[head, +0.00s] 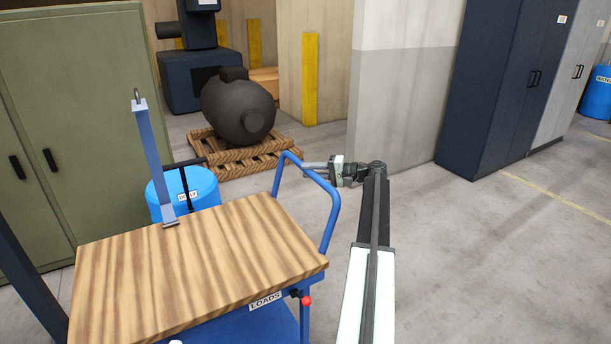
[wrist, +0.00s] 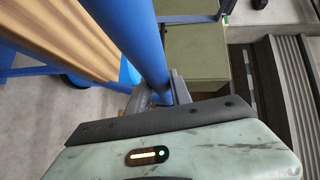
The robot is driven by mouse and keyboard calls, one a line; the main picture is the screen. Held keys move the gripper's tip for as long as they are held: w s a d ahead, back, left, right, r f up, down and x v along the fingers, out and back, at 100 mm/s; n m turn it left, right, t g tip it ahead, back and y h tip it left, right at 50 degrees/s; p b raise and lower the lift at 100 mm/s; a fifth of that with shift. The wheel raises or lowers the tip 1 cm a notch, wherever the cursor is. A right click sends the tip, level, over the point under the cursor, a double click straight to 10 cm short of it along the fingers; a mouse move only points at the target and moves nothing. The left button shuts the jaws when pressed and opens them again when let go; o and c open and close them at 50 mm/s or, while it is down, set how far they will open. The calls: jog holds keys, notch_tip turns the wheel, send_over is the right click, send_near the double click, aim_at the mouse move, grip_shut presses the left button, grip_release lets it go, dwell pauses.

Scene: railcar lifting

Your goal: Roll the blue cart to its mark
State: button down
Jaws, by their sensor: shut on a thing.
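The blue cart (head: 275,322) has a wooden top (head: 195,275), a label reading LOADS, and a blue tubular handle (head: 334,215) at its right end. My gripper (head: 304,165) reaches in from the right and is shut on the upper part of that handle. In the wrist view, the blue handle tube (wrist: 143,50) runs down between the jaws (wrist: 165,98), with the wooden top at the left. A blue post with a metal eye (head: 152,150) stands at the top's far edge. The cart's mark is not visible in either view.
A green cabinet (head: 75,100) and a blue drum (head: 200,190) stand close behind the cart. A dark round vessel (head: 240,108) sits on a wooden pallet (head: 240,160). A wall corner (head: 400,110) and a dark blue cabinet (head: 500,80) stand beyond. Open floor (head: 480,260) lies to the right.

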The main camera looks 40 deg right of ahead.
jog(key=shift+s+a+f, duration=0.2)
jog(key=shift+a, duration=0.15)
jog(key=shift+a+y, duration=0.15)
jog(key=shift+y, duration=0.15)
jog(key=c, duration=1.2)
grip_release()
jog(key=shift+w+a, duration=0.2)
jog(key=shift+a, duration=0.05)
jog(key=shift+o, duration=0.2)
jog(key=shift+w+r, duration=0.1)
jog(key=shift+w, duration=0.05)
jog(key=p+v, duration=0.1)
jog(key=v, duration=0.6)
jog(key=shift+s+d, duration=0.2)
jog(key=shift+s, duration=0.15)
jog(key=shift+r, duration=0.2)
